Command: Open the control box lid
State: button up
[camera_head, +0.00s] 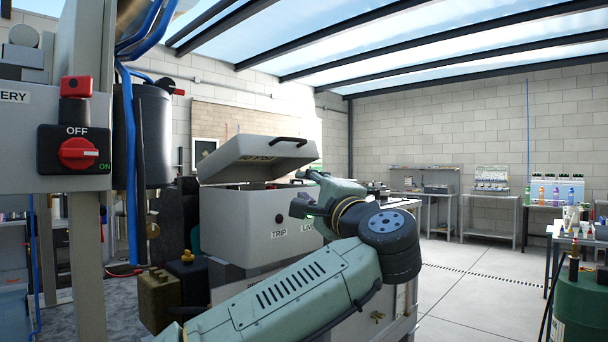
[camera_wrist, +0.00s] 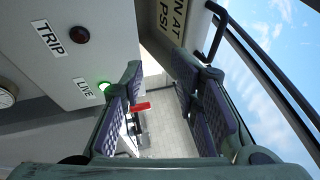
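The control box (camera_head: 240,225) is a grey box with labels TRIP and LIVE on its front. Its lid (camera_head: 255,160) is raised and tilted, with a clear gap above the box body. A black handle (camera_head: 288,141) is on the lid. My gripper (camera_head: 300,191) is beside the right part of the box, below the lid's handle. In the wrist view my gripper (camera_wrist: 157,85) has its fingers spread with nothing held between them. The box front (camera_wrist: 95,55) is left of the fingers. The lid (camera_wrist: 172,22) and handle (camera_wrist: 212,38) are above, apart from the fingers.
A green lamp (camera_wrist: 103,86) is lit by LIVE; the TRIP lamp (camera_wrist: 79,35) is dark red. A panel with a red OFF/ON knob (camera_head: 78,153) stands at left. A green barrel (camera_head: 583,305) is at right. The floor (camera_head: 465,290) right of the box is clear.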

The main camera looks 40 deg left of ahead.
jog(key=x, duration=0.1)
jog(key=p+x, duration=0.1)
jog(key=x, duration=0.1)
jog(key=shift+w+a+f, duration=0.15)
jog(key=shift+w+a, duration=0.05)
jog(key=shift+a, duration=0.1)
jog(key=shift+c, duration=0.4)
